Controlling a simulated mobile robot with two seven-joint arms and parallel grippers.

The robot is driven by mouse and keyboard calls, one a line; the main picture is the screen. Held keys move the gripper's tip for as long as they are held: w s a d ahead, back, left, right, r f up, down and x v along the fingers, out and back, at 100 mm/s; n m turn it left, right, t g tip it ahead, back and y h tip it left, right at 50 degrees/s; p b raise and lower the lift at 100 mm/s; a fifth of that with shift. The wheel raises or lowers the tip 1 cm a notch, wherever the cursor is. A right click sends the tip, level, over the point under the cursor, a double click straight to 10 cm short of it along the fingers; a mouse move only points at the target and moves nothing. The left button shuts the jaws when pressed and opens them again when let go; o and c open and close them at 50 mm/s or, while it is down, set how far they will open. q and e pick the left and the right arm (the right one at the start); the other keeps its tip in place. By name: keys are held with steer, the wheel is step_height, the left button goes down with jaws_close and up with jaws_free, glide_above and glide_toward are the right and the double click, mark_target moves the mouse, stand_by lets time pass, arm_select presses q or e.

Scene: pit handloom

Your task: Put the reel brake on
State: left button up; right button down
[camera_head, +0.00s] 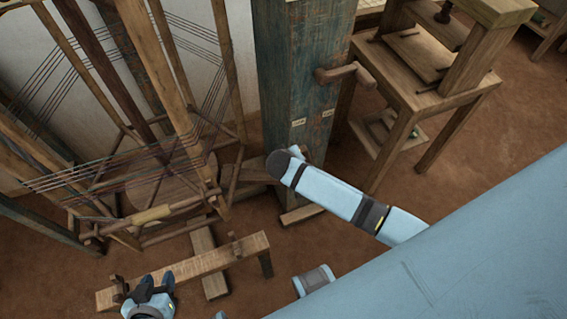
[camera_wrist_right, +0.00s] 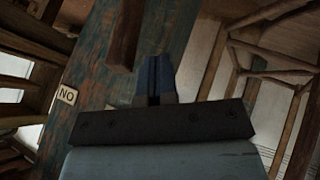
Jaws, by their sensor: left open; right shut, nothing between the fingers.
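A tall post (camera_head: 305,60) with worn blue-green paint stands in the middle of the head view. A brown wooden lever (camera_head: 338,73) sticks out from its upper right side. Two small pale labels (camera_head: 298,122) are on its face lower down. In the right wrist view one label (camera_wrist_right: 67,98) reads "NO" as pictured. My right gripper (camera_wrist_right: 155,68) is shut and empty in that view, near the lower end of a brown wooden bar (camera_wrist_right: 127,35); contact cannot be told. My left gripper (camera_head: 147,283) is open and empty at the lower left, over a low wooden bench.
A reel frame with stretched threads (camera_head: 110,165) fills the left side. The low bench (camera_head: 215,258) stands in front of it. A wooden table (camera_head: 420,95) stands right of the post. Bare brown floor lies between bench and post. My right arm crosses the lower right.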

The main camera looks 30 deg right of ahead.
arm_select(q)
steer(key=shift+w+d+r, duration=0.1)
steer(key=shift+d+r, duration=0.15)
arm_select(e)
steer(key=shift+w+d+r, duration=0.15)
steer(key=shift+d+r, duration=0.05)
steer(key=shift+d, duration=0.9)
arm_select(q)
steer(key=shift+r, duration=0.1)
step_height(320, 180, up, 8)
steer(key=a+p, duration=0.1)
steer(key=p, duration=0.8)
steer(key=shift+s+f+m+t+p, duration=0.25)
steer(key=shift+s+m+t+p, duration=0.05)
steer(key=shift+s+t+p, duration=0.1)
arm_select(e)
steer(key=d+r+m+y, duration=0.1)
steer(key=d+y, duration=0.2)
steer(key=d, duration=0.9)
steer(key=shift+s+d+r+y, duration=0.3)
steer(key=shift+s+d+y, duration=0.05)
steer(key=shift+y, duration=0.05)
